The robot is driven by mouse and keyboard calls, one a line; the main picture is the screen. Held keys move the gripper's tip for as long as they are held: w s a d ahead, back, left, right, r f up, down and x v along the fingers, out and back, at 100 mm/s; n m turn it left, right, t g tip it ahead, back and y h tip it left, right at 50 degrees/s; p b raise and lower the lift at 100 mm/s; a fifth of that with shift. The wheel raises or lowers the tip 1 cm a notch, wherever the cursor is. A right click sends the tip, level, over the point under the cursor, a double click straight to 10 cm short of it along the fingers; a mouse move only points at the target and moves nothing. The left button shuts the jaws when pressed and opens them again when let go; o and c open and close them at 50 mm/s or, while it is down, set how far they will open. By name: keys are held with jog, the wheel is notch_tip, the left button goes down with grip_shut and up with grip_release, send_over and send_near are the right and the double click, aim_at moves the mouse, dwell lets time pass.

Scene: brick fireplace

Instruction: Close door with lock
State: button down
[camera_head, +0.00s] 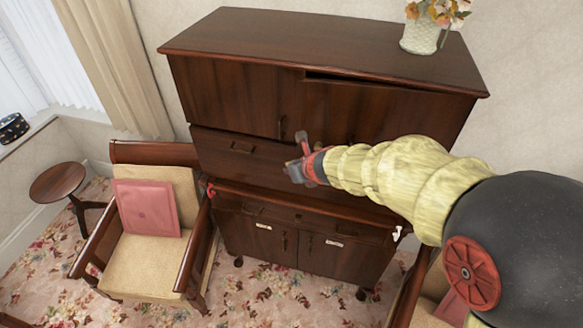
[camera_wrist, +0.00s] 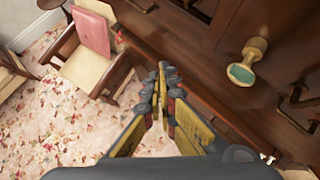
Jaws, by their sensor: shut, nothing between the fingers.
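A dark wooden cabinet (camera_head: 225,95) stands against the wall. Its upper right door (camera_head: 400,108) appears slightly ajar, with a dark gap under the top board. The upper left door (camera_head: 240,88) looks flush. My gripper (camera_head: 293,170) is in front of the cabinet, below the upper doors near their middle. In the wrist view my gripper (camera_wrist: 166,70) has its fingers together with nothing between them. My arm hides part of the right door.
A wooden armchair with a pink cushion (camera_head: 147,207) stands left of the cabinet. A second chair is partly visible at lower right. A small round table (camera_head: 57,181) is far left. A flower vase (camera_head: 420,36) stands on the cabinet top. Flowered carpet (camera_head: 265,305) lies in front.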

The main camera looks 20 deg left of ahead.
jog(key=s+a+f+n+y+b, duration=0.1)
jog(key=s+a+f+n+b, duration=0.1)
jog(key=s+a+f+b, duration=0.8)
jog(key=m+t+h+b, duration=0.4)
jog(key=m+t+b, duration=0.65)
jog(key=b, duration=0.65)
send_near(300, 148)
jog(key=shift+n+t, duration=0.55)
jog(key=x, duration=0.6)
jog(key=shift+w+a+f, duration=0.2)
jog(key=shift+w+f, duration=0.15)
jog(key=shift+f, duration=0.1)
